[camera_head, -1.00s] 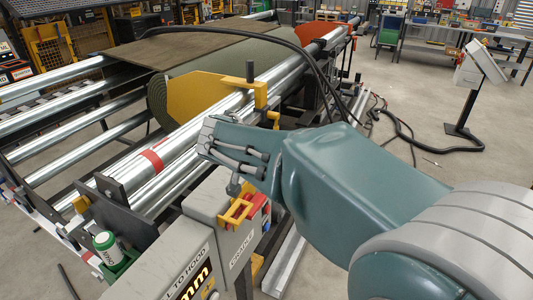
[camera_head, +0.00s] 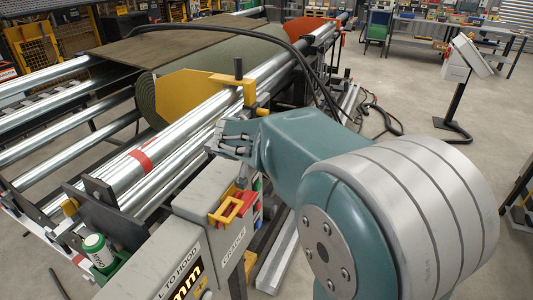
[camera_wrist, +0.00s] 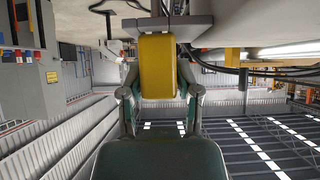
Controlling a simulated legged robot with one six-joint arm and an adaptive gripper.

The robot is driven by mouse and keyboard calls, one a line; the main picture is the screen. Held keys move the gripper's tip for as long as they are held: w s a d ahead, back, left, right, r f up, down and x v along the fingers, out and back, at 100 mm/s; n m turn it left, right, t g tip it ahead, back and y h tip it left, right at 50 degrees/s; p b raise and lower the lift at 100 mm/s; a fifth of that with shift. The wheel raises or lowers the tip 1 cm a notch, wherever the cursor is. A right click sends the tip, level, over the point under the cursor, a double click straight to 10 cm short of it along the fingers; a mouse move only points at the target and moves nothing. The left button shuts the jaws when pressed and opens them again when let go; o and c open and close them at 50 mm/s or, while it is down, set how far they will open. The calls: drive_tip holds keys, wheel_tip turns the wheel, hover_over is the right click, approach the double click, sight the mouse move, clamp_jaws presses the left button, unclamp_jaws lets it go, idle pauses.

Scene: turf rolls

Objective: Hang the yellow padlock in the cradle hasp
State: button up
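In the wrist view a yellow padlock (camera_wrist: 158,66) sits between the two fingers of my gripper (camera_wrist: 160,88), its body filling the gap. Its far end is against or close to a grey plate (camera_wrist: 208,21); whether they touch is unclear. In the head view my gripper (camera_head: 238,158) hangs over the end of a grey box marked CRADLE (camera_head: 233,244). A yellow bracket-like fitting (camera_head: 228,208), probably the cradle hasp, is on that box, just below my gripper. The padlock cannot be told apart in the head view, and its shackle is not clear.
Steel rollers (camera_head: 165,150) and a yellow plate (camera_head: 190,97) stand behind my gripper. A green-and-white canister (camera_head: 98,251) is at lower left. A screen on a post (camera_head: 457,75) stands on open floor at right.

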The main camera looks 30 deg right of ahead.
clamp_jaws()
drive_tip(key=shift+r, duration=0.1)
